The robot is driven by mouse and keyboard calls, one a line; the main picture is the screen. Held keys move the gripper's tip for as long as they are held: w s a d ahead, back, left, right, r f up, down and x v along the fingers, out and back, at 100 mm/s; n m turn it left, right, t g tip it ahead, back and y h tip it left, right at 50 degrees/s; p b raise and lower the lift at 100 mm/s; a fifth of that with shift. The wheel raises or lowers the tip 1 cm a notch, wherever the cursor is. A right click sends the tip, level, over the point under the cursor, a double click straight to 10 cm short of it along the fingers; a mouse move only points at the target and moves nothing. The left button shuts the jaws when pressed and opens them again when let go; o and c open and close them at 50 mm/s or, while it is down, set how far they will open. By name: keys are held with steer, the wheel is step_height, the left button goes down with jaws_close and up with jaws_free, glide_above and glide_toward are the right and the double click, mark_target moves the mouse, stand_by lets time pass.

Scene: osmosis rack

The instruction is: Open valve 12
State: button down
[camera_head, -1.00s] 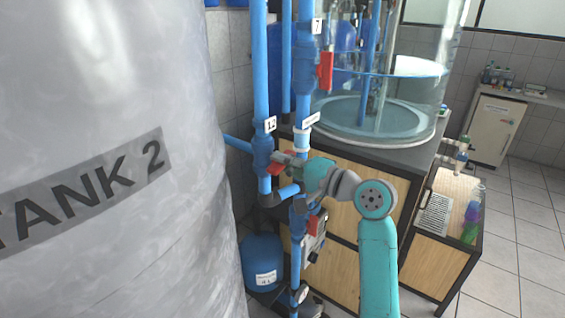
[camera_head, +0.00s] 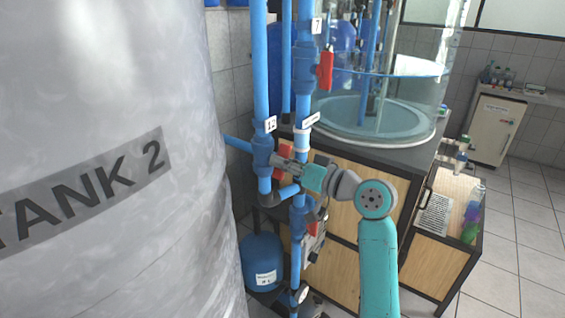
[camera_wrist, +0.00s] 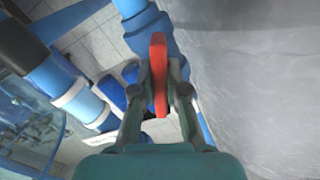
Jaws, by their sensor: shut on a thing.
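Valve 12 is a blue valve body (camera_head: 262,152) on the vertical blue pipe, below the tag marked 12 (camera_head: 270,124). Its red handle (camera_head: 284,151) stands roughly upright beside the pipe. My gripper (camera_head: 279,161) reaches it from the right and partly hides it. In the wrist view the red handle (camera_wrist: 158,62) lies between the two fingertips of my gripper (camera_wrist: 162,92), which is shut on it. The blue valve body also shows above it in the wrist view (camera_wrist: 143,22).
Tank 2 (camera_head: 100,90) fills the left side, close to the valve. A parallel blue pipe carries valve 7 with a red handle (camera_head: 325,71). A wooden cabinet (camera_head: 350,220) with a clear tank stands behind. Tiled floor (camera_head: 520,240) is free at the right.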

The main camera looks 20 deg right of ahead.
steer(key=n, duration=0.4)
steer(key=shift+n, duration=0.4)
stand_by(0.4)
steer(key=c, duration=1.2)
jaws_free()
steer(key=v, duration=1.2)
